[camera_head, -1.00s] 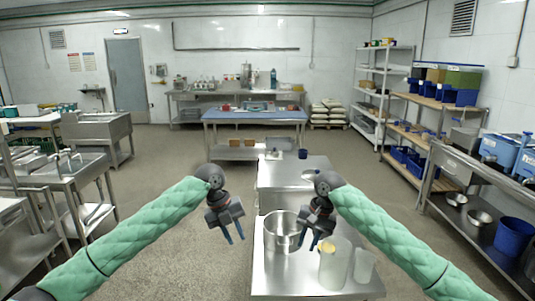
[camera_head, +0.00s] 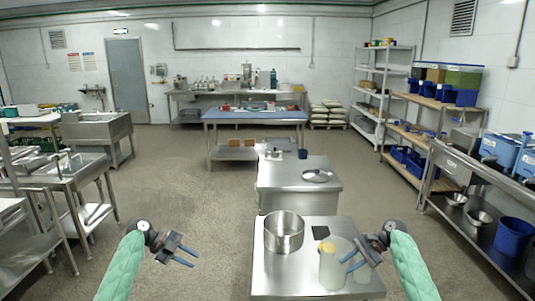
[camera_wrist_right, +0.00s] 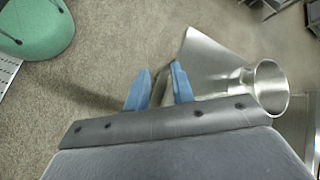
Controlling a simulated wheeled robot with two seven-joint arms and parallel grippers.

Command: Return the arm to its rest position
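My left gripper (camera_head: 187,256) is over the open floor, left of the steel table (camera_head: 262,283), with its two blue fingers apart and nothing between them. A steel pot (camera_head: 284,233) stands on the table and also shows in the right wrist view (camera_wrist_right: 270,88), right of the fingers.
Behind the near table is a steel unit (camera_head: 290,185) with a round lid (camera_head: 317,176) on top. Floor left of the table is clear.

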